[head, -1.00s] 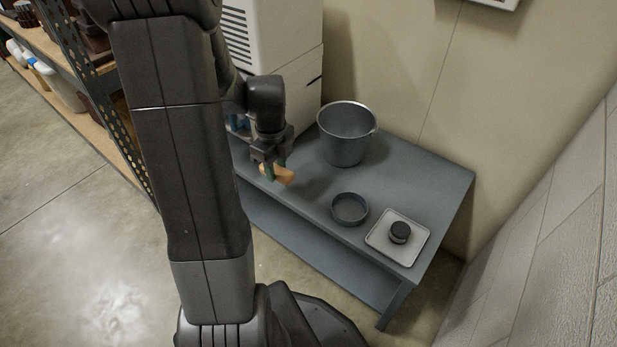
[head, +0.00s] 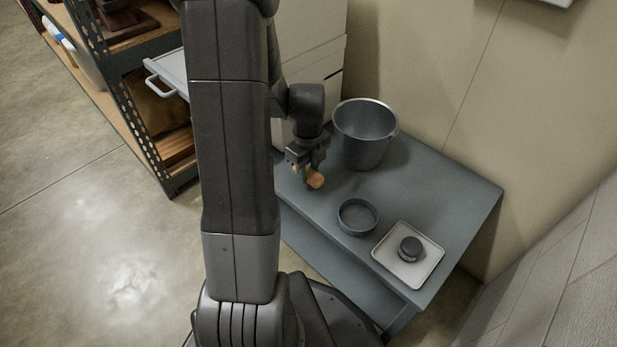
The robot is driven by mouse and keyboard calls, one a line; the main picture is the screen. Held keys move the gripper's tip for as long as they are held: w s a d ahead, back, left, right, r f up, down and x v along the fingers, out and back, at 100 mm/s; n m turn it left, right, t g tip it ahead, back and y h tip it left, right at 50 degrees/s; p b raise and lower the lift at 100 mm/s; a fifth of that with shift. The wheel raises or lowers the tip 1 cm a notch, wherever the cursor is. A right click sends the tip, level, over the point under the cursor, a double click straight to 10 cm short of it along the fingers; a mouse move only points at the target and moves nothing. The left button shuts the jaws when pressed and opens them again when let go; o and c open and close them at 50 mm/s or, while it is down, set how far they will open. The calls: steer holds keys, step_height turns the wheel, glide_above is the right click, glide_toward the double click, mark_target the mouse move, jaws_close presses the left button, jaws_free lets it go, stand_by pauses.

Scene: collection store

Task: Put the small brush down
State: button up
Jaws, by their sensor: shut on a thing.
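My gripper (head: 303,171) is shut on the small brush (head: 315,180), whose orange-tan wooden part sticks out below and to the right of the jaws. The rest of the brush is hidden by the fingers. The gripper points down over the left end of the grey table (head: 440,190). I cannot tell whether the brush touches the tabletop.
A grey metal bucket (head: 365,140) stands on the table behind and right of the gripper. A round dark bowl (head: 357,217) and a white tray (head: 391,267) holding a dark round jar (head: 411,249) are nearer the front. Shelving (head: 118,90) stands at left. The table's right side is clear.

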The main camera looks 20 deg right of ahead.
mark_target(308, 172)
steer(key=shift+f, duration=1.1)
steer(key=shift+b, duration=0.3)
steer(key=shift+f, duration=0.2)
steer(key=o, duration=0.9)
steer(key=shift+o, duration=0.2)
steer(key=shift+r, duration=0.1)
step_height(308, 172, up, 12)
steer(key=p, duration=0.5)
steer(key=shift+r, duration=0.15)
steer(key=shift+f+b, duration=1.65)
steer(key=shift+f, duration=2.7)
